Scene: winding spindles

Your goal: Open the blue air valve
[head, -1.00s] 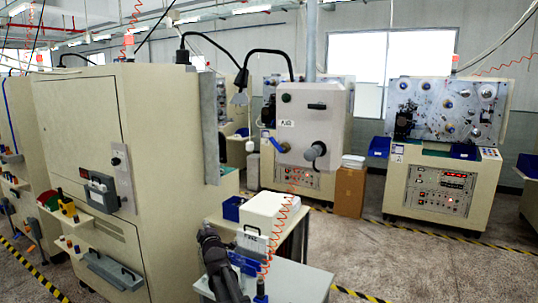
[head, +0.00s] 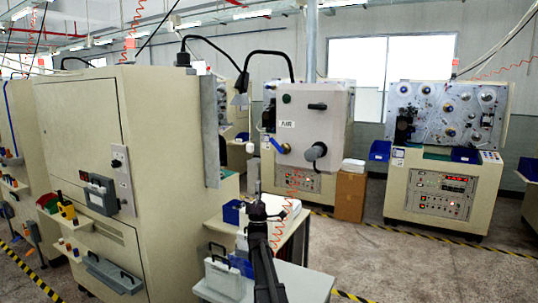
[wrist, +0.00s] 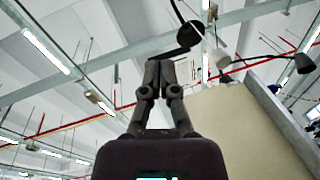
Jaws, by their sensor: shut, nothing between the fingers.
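The blue air valve (head: 277,145) is a small blue lever with a brass-coloured body, on the lower left of the front of a light grey panel box (head: 335,110). The lever slants down to the right. My gripper (head: 257,188) is shut and empty, pointing up, below and left of the valve in the head view, with a visible gap between them in the picture. In the wrist view the gripper's fingers (wrist: 168,75) are together against the ceiling. The valve cannot be made out there.
A large cream cabinet (head: 85,110) stands left. A small table (head: 300,285) with white and blue boxes is beside my arm. The panel box also carries a black handle (head: 317,106) and a grey round fitting (head: 315,152). Floor is free at right.

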